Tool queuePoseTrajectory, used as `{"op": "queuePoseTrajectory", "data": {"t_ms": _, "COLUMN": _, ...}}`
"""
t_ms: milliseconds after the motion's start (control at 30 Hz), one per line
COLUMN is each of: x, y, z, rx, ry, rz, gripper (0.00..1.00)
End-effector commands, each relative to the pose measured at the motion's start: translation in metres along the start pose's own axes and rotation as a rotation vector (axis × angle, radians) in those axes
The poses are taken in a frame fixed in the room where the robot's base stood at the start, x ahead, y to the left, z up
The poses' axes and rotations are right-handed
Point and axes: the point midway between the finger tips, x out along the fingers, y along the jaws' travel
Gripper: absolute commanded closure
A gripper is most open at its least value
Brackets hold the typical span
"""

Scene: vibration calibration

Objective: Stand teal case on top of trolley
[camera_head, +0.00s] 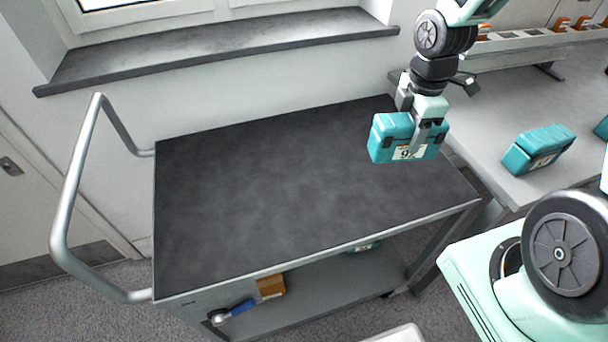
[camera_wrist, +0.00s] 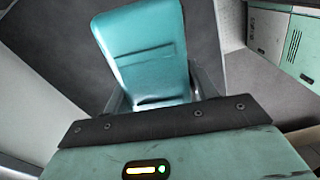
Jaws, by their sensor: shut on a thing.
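The teal case (camera_head: 388,138) is a small box with a white numbered label, held in my gripper (camera_head: 428,128) near the right end of the trolley. The gripper is shut on the case, one finger showing across its front. In the wrist view the case (camera_wrist: 146,50) fills the top middle, between the fingers. The trolley (camera_head: 270,190) has a bare dark top and a silver push handle at its left. The case appears above the trolley top; I cannot tell the exact gap beneath it.
A second teal case (camera_head: 538,150) lies on the grey bench (camera_head: 482,130) at right. The trolley's lower shelf (camera_head: 335,292) holds a brown box (camera_head: 270,285), a blue-handled tool (camera_head: 232,311) and a partly hidden teal item (camera_head: 365,247). A window sill (camera_head: 220,48) runs behind. The trolley top is clear.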

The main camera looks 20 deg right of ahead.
Motion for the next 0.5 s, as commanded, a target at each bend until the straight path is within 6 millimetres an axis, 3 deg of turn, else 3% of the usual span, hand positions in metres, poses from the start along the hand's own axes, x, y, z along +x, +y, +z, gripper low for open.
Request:
{"op": "queuePoseTrajectory", "data": {"t_ms": 133, "x": -0.003, "y": -0.004, "z": 0.006, "rx": -0.142, "ry": -0.011, "rz": 0.004, "gripper": 0.8}}
{"op": "queuePoseTrajectory", "data": {"t_ms": 333, "x": -0.006, "y": -0.006, "z": 0.007, "rx": -0.196, "ry": -0.015, "rz": 0.0, "gripper": 0.8}}
{"op": "queuePoseTrajectory", "data": {"t_ms": 500, "x": 0.017, "y": -0.007, "z": 0.007, "rx": -0.199, "ry": -0.014, "rz": -0.004, "gripper": 0.8}}
